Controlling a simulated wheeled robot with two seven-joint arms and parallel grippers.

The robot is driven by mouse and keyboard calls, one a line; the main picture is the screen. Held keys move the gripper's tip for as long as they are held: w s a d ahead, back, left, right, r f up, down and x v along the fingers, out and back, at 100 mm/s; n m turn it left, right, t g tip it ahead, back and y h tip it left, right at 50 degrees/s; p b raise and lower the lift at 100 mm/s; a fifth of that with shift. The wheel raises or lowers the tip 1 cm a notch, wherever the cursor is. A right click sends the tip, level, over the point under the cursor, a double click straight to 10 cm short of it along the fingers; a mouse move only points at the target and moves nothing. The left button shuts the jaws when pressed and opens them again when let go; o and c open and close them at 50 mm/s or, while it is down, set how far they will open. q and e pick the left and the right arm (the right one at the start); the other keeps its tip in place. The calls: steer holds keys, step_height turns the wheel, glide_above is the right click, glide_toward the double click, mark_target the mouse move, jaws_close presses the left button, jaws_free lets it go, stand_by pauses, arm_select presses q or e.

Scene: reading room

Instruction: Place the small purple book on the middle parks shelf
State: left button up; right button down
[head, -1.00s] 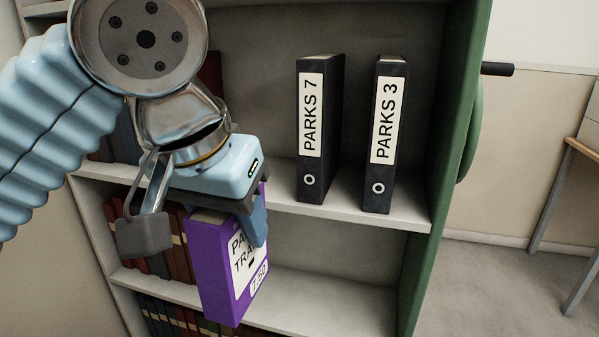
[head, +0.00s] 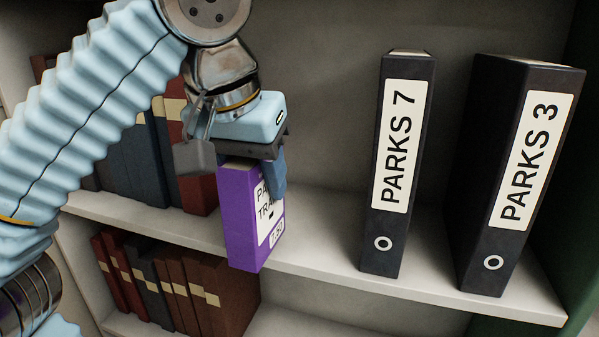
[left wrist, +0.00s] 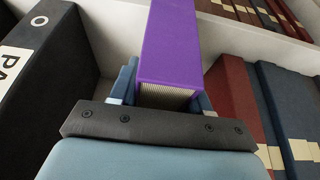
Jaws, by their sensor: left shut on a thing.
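The small purple book (head: 241,218) hangs upright from my left gripper (head: 262,168) in the head view. The gripper is shut on its top end, and the book's lower part is in front of the shelf board (head: 325,240) with the black PARKS 7 (head: 397,165) and PARKS 3 (head: 518,180) binders. The book is left of PARKS 7, with a gap between. In the left wrist view the purple book (left wrist: 172,45) runs out from between the fingers, pages showing at its near end. Whether the book touches the board is hard to tell. My right gripper is not in view.
Dark blue and red books (head: 140,150) stand on the same shelf to the left, close behind the gripper. More banded books (head: 185,290) stand on the shelf below. The green side panel (head: 583,235) bounds the right. Bare board lies between purple book and PARKS 7.

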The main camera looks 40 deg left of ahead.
arm_select(q)
steer(key=w+a+f+p, duration=0.1)
steer(key=w+a, duration=0.2)
steer(key=w, duration=0.7)
steer(key=shift+w+a+f, duration=0.15)
steer(key=shift+f, duration=0.15)
steer(key=o, duration=1.2)
steer(key=s+d, duration=0.1)
steer(key=s, duration=0.3)
steer(key=s+d+r+b, duration=0.1)
steer(key=s, duration=0.3)
steer(key=s+d, duration=0.1)
steer(key=s, duration=0.3)
steer(key=shift+d+r, duration=0.2)
steer(key=shift+d, duration=0.2)
